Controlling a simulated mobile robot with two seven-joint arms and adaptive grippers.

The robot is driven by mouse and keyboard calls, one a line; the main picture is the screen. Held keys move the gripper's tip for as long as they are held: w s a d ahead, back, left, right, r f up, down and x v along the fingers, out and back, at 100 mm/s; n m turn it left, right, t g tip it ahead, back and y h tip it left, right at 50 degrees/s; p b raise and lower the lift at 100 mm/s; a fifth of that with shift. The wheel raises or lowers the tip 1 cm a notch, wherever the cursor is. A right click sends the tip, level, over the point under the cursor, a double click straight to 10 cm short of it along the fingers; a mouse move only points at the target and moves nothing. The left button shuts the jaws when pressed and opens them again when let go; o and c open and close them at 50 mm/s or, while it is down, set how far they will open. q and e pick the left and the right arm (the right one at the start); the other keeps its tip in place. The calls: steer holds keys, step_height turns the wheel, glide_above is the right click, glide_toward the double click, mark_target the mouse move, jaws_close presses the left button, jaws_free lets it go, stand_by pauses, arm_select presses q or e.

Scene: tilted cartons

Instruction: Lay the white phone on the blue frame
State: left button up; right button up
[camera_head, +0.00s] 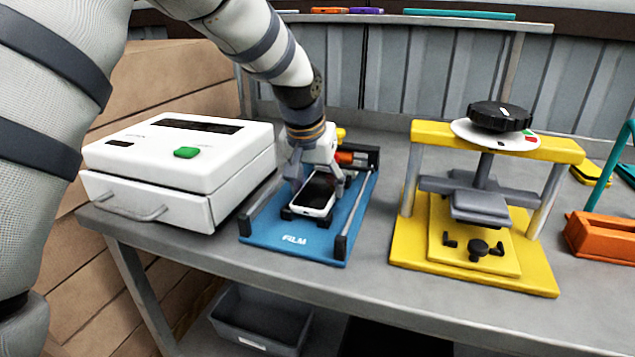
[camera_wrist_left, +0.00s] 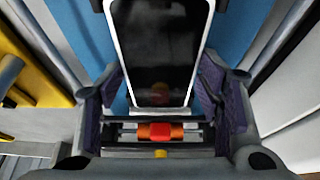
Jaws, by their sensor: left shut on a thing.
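The white phone (camera_head: 314,197) has a dark screen facing up. It lies low over the blue frame (camera_head: 292,240), which is marked FILM and has dark rails along its sides. Dark corner pieces show by the phone's near end; whether it rests on them I cannot tell. My left gripper (camera_head: 319,178) reaches down from above and is shut on the phone's sides. In the left wrist view the phone (camera_wrist_left: 157,50) sits between the gripper's purple pads (camera_wrist_left: 158,95), with the blue frame (camera_wrist_left: 240,28) beneath. My right gripper is not in view.
A white machine (camera_head: 180,160) with a green button stands close left of the frame. A yellow press (camera_head: 475,265) with a black knob stands to the right. An orange holder (camera_head: 603,237) is at the far right. A grey bin (camera_head: 260,318) is below the table (camera_head: 370,279).

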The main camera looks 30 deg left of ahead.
arm_select(q)
steer(key=o, duration=1.4)
steer(key=v, duration=0.7)
steer(key=shift+s+r, duration=0.1)
steer(key=shift+r, duration=0.15)
